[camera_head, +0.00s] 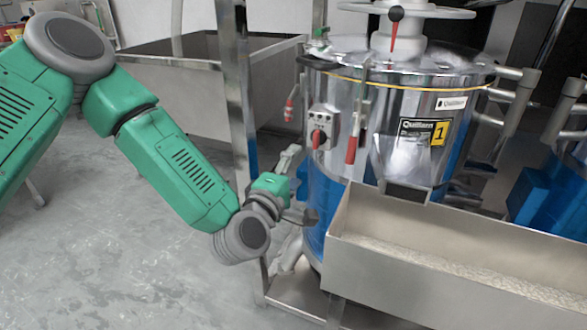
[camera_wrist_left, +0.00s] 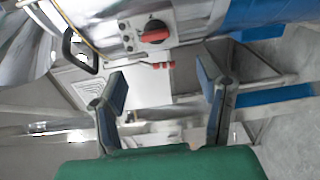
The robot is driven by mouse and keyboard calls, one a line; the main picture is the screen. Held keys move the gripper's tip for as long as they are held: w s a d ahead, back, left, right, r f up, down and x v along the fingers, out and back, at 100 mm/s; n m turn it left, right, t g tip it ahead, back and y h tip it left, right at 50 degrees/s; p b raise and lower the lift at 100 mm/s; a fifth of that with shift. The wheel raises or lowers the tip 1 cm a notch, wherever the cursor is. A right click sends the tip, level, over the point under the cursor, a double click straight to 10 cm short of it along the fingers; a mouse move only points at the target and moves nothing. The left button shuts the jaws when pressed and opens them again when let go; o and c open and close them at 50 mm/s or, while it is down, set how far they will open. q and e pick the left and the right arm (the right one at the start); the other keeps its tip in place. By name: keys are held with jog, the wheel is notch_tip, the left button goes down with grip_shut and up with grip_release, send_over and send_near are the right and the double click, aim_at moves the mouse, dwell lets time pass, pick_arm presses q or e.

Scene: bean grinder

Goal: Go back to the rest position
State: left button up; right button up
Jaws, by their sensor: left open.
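My left gripper (camera_head: 300,186) is at the end of the green arm that comes in from the left in the head view. It is just left of the steel grinder (camera_head: 345,90), below its control box. In the left wrist view the gripper's two fingers (camera_wrist_left: 163,93) are spread apart with nothing between them. The control box's red knob (camera_head: 318,138) shows beyond the fingers, and it also shows in the left wrist view (camera_wrist_left: 153,33). My right gripper is not in either view.
A steel trough (camera_head: 440,288) with pale grains stands in front of the grinder at the right. A steel frame post (camera_head: 236,90) rises close behind my left arm. A steel table (camera_head: 190,62) stands behind. The grey floor (camera_head: 110,260) at the left is clear.

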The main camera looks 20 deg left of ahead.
pick_arm(q)
jog(key=shift+s, duration=0.15)
dwell(0.3)
jog(key=s+d+f+m+g+h+p, duration=0.25)
jog(key=s+f+m+g, duration=0.8)
jog(key=f, duration=0.65)
jog(key=s+a+f+m+g+y, duration=0.1)
jog(key=s+a+f+m+g, duration=0.1)
jog(key=s, duration=0.6)
jog(key=s+a+f+m+g+y, duration=0.1)
jog(key=s+a+f+m+g, duration=0.1)
jog(key=s, duration=0.6)
jog(key=s+a+f+m+g+y, duration=0.1)
jog(key=s+a+f+m+g, duration=0.2)
jog(key=s, duration=0.5)
jog(key=a+f+m, duration=0.1)
jog(key=a+f, duration=0.1)
jog(key=a, duration=0.1)
jog(key=shift+s+p, duration=0.3)
jog(key=shift+s, duration=0.1)
jog(key=shift+w, duration=0.1)
